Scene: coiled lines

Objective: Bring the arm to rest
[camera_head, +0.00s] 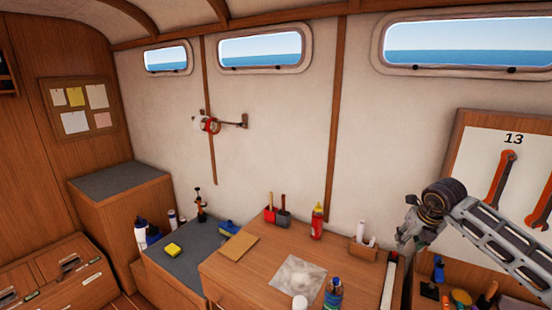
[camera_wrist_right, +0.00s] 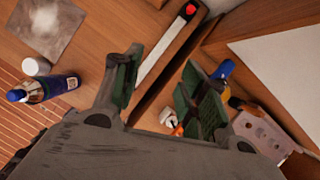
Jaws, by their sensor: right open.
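My right arm comes in from the right in the head view. Its gripper (camera_head: 408,240) hangs in the air over the right end of the wooden worktop (camera_head: 235,272), in front of the wall. In the right wrist view the two green-padded fingers of the gripper (camera_wrist_right: 165,90) stand wide apart with nothing between them. Below them lie the worktop edge and a narrow slot with a white, red-tipped stick (camera_wrist_right: 165,48). The gripper touches nothing that I can see. My left gripper is not in view.
A blue bottle (camera_head: 333,292) and a white jar (camera_head: 299,302) stand at the worktop's front beside a grey sheet (camera_head: 297,278). A red bottle (camera_head: 317,221) stands at the back. A tool board (camera_head: 480,165) with orange wrenches is right, above a compartment of tools.

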